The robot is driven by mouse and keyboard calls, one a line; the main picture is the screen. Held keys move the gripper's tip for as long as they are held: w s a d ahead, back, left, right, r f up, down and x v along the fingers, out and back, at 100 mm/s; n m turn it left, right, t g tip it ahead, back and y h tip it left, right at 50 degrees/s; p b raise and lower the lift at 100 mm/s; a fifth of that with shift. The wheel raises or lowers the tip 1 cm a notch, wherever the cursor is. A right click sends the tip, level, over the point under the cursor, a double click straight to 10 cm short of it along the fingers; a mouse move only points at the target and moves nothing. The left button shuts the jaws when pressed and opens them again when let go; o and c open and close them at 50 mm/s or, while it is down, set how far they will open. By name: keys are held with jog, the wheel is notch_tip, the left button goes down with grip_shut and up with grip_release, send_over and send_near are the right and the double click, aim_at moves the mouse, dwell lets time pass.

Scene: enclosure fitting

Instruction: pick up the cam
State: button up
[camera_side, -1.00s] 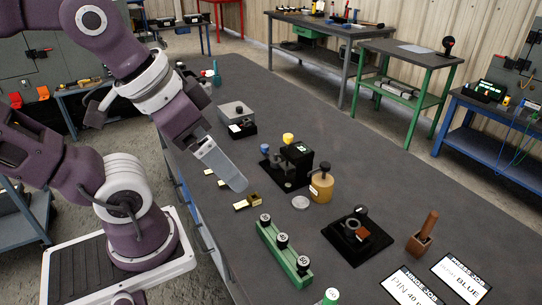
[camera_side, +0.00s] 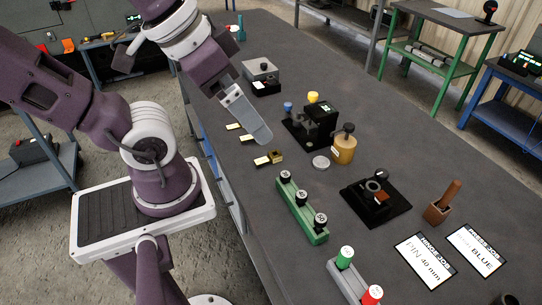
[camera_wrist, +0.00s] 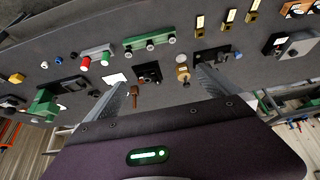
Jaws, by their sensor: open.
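I cannot tell for sure which piece is the cam; no label names it. A small round silver disc (camera_side: 320,162) lies flat on the bench beside the tan cylinder; it also shows in the wrist view (camera_wrist: 181,57). Small brass pieces (camera_side: 269,158) lie in a row at the bench's left side, also in the wrist view (camera_wrist: 230,16). My gripper (camera_side: 264,137) hangs above the bench near the brass pieces, left of the disc. In the wrist view, its two fingers (camera_wrist: 163,77) are wide apart with nothing between them.
A black press (camera_side: 312,125) and the tan cylinder (camera_side: 344,145) stand close right of my gripper. A green rack of numbered pins (camera_side: 301,208), a black fixture (camera_side: 376,199), a wooden holder (camera_side: 440,207) and two job cards (camera_side: 426,260) lie nearer.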

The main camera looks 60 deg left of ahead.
jog(key=c, duration=0.3)
dwell(0.4)
jog(key=m+g, duration=0.6)
jog(key=m, duration=1.2)
send_over(266, 159)
notch_tip(266, 159, down, 19)
jog(key=shift+w+f, duration=0.1)
jog(key=shift+w, duration=0.05)
notch_tip(266, 159, down, 7)
jog(key=shift+f, duration=0.1)
jog(key=c, duration=1.3)
